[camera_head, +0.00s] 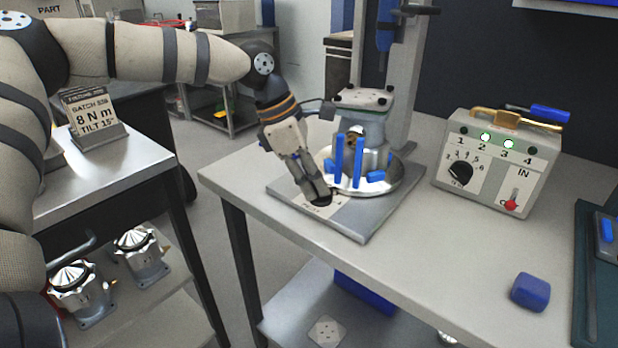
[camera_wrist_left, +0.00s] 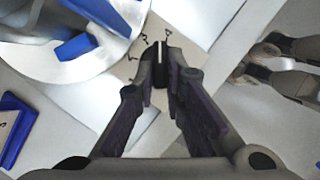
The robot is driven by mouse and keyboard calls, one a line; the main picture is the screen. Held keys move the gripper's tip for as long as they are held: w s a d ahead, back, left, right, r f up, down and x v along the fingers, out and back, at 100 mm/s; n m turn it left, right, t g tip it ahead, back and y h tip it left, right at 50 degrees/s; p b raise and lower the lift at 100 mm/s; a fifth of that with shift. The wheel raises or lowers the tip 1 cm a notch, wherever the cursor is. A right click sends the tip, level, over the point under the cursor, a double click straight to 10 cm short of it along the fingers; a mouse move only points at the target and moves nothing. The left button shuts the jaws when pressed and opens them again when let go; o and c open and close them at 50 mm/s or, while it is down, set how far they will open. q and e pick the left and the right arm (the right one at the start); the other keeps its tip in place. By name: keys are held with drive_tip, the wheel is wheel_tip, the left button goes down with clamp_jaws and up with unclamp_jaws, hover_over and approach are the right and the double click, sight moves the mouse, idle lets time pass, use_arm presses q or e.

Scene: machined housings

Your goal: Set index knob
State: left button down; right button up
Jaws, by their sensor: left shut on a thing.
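A small black index knob (camera_head: 322,201) sits on a pale label at the front corner of the grey base plate (camera_head: 372,222). My left gripper (camera_head: 318,192) reaches down to it from above and is shut on it. In the left wrist view the fingertips (camera_wrist_left: 162,56) close on a dark knob (camera_wrist_left: 160,74), with printed marks on the pale label beside it. The fingers hide most of the knob, so I cannot tell its setting. My right gripper is not in view.
A round silver fixture (camera_head: 392,178) with blue clamps stands right behind the knob. A grey control box (camera_head: 497,165) with numbered lights, dial and red switch stands to the right. A blue block (camera_head: 530,291) lies at the front right. Table between is clear.

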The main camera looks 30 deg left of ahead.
use_arm(q)
drive_tip(key=shift+s+d+r+n, duration=0.1)
drive_tip(key=shift+s+r+n, duration=0.05)
drive_tip(key=shift+n, duration=0.75)
drive_tip(key=n, duration=0.1)
drive_tip(key=n+t+y, duration=0.1)
drive_tip(key=n, duration=0.1)
drive_tip(key=shift+s+d+n+y, duration=0.1)
drive_tip(key=shift+d+n+y, duration=0.1)
drive_tip(key=shift+n+y, duration=0.1)
drive_tip(key=n, duration=0.1)
drive_tip(key=n+y, duration=0.1)
drive_tip(key=n, duration=0.2)
drive_tip(key=shift+s+d+f+t+y, duration=0.1)
drive_tip(key=shift+d+f+t+y, duration=0.1)
drive_tip(key=shift+d+t+y, duration=0.15)
drive_tip(key=shift+d+n+y, duration=0.1)
drive_tip(key=shift+n+y, duration=0.35)
drive_tip(key=shift+n, duration=0.9)
drive_tip(key=shift+d+n+y, duration=0.1)
drive_tip(key=shift+n+y, duration=0.3)
drive_tip(key=shift+n, duration=0.95)
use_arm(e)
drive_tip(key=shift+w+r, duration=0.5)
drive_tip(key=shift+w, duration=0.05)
use_arm(q)
drive_tip(key=c, duration=1.7)
unclamp_jaws()
drive_tip(key=shift+o, duration=0.2)
